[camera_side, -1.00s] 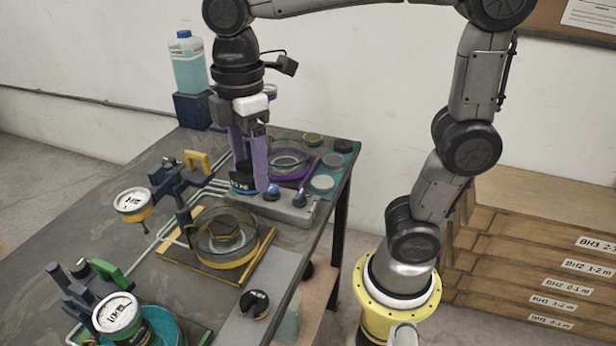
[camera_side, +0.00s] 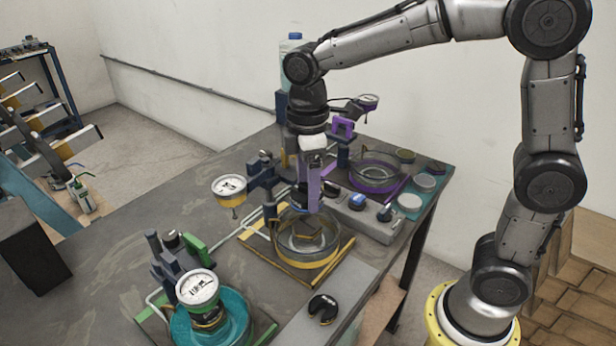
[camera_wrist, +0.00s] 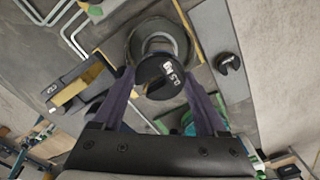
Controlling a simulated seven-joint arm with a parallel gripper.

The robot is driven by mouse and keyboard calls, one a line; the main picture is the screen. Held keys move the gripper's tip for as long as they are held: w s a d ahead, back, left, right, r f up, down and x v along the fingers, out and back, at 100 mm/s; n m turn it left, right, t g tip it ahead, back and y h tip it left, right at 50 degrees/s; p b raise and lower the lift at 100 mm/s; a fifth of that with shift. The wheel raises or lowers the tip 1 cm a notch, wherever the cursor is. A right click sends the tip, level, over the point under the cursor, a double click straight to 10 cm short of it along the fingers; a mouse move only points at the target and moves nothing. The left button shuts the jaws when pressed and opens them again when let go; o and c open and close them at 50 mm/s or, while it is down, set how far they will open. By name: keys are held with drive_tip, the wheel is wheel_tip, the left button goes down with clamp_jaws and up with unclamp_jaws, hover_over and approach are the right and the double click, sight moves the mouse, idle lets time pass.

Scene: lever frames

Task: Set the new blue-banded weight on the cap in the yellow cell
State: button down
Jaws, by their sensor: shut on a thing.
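My gripper (camera_side: 314,205) is over the yellow cell (camera_side: 303,261), a clear ring with a yellow band on a yellow-edged plate. In the wrist view, its fingers (camera_wrist: 160,85) are shut on a dark round weight (camera_wrist: 152,88) marked 0.5; its blue band cannot be made out now. The weight overlaps the cell (camera_wrist: 184,38) from above, and part of the grey cap (camera_wrist: 157,44) shows behind it.
A gauge (camera_side: 229,186) on a dark arm stands left of the cell. A purple-banded cell (camera_side: 376,187) and grey block with knobs (camera_side: 362,222) stand behind right. A green-framed gauge (camera_side: 198,288) is front left. A black slotted weight (camera_side: 322,308) lies on a grey plate.

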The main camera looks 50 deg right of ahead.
sight(308, 225)
drive_tip(key=shift+f, duration=2.5)
drive_tip(key=shift+f, duration=0.2)
unclamp_jaws()
wheel_tip(308, 225, up, 14)
drive_tip(key=shift+f, duration=0.1)
